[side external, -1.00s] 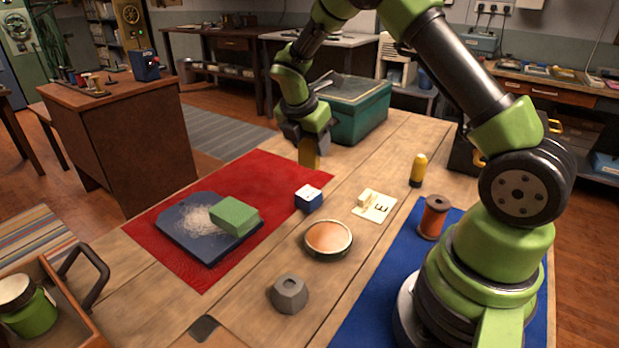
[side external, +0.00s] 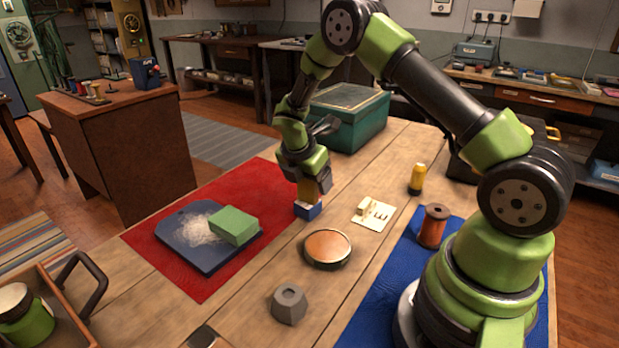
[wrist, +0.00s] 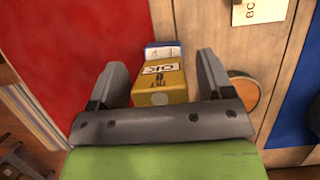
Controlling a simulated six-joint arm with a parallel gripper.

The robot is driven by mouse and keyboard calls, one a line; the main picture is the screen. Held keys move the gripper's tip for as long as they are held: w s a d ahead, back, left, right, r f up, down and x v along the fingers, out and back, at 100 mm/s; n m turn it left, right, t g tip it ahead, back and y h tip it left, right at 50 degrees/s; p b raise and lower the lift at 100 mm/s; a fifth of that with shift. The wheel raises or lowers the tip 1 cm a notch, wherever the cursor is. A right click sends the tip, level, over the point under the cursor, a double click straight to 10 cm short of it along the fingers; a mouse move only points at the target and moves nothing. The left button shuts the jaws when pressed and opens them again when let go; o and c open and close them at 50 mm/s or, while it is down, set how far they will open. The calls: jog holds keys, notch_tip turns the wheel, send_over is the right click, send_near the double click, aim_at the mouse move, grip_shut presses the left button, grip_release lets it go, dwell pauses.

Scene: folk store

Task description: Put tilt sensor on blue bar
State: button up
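The tilt sensor appears to be the yellow block with dark print (side external: 309,191), which also shows in the wrist view (wrist: 162,84). It stands upright over the blue bar, a small blue block with a white top (side external: 307,211); the bar also shows in the wrist view (wrist: 163,50) just beyond the sensor. The sensor seems to rest on the bar, but the contact is partly hidden. My gripper (wrist: 163,82) has its fingers on either side of the sensor, spread apart, with a visible gap on the right. It also shows in the side view (side external: 311,187).
A red mat (side external: 205,288) with a blue board (side external: 211,262) and green block (side external: 233,225) lies left. A round copper-topped disc (side external: 327,248), lettered card (side external: 379,217) and grey hexagonal piece (side external: 289,304) lie nearby. A teal box (side external: 352,128) stands behind.

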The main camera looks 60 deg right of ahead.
jog(key=s+a+r+m+t+y, duration=0.1)
jog(key=s+a+r+m, duration=0.15)
jog(key=r, duration=0.35)
jog(key=s+a+r+m, duration=0.1)
jog(key=a+r, duration=0.2)
jog(key=r, duration=0.3)
jog(key=s+a+r+m+t+y, duration=0.1)
jog(key=a+r+m, duration=0.15)
jog(key=r, duration=0.45)
jog(key=s+a+r+m+t+y, duration=0.2)
jog(key=s+a+m, duration=0.2)
jog(key=s+m, duration=0.4)
jog(key=s+a+r+m+t+y, duration=0.2)
jog(key=s+a+r+m+t, duration=0.1)
jog(key=s+m, duration=0.5)
jog(key=shift+a+r, duration=0.3)
jog(key=shift+a, duration=0.45)
